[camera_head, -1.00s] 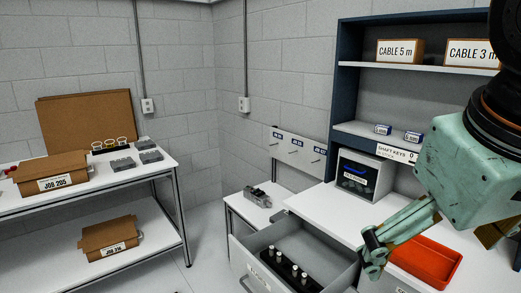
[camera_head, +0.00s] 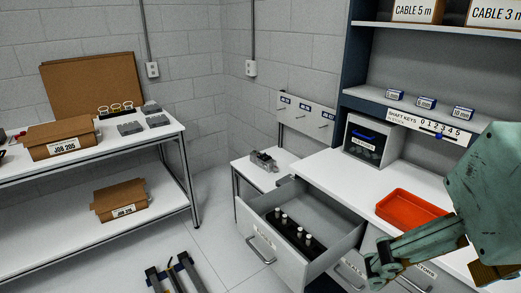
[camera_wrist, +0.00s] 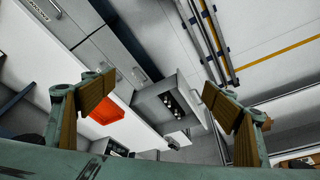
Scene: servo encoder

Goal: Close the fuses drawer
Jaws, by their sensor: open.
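The drawer (camera_head: 285,269) stands pulled out from under the white workbench in the head view. A black holder (camera_head: 296,233) with several white-topped cylindrical pieces lies inside; they look like fuses. The drawer's front has a bar handle (camera_head: 262,250); I cannot read its label. The open drawer also shows in the wrist view (camera_wrist: 151,94), beyond and between my fingers. My gripper (camera_head: 381,266) is at the lower right of the head view, to the right of the drawer and apart from it. In the wrist view my gripper (camera_wrist: 165,101) has its fingers spread, with nothing between them.
A red tray (camera_head: 408,207) and a grey box with a dark front (camera_head: 372,140) stand on the workbench (camera_head: 345,180). Other drawers are shut beside the open one. A side table with a metal part (camera_head: 263,160) stands behind it.

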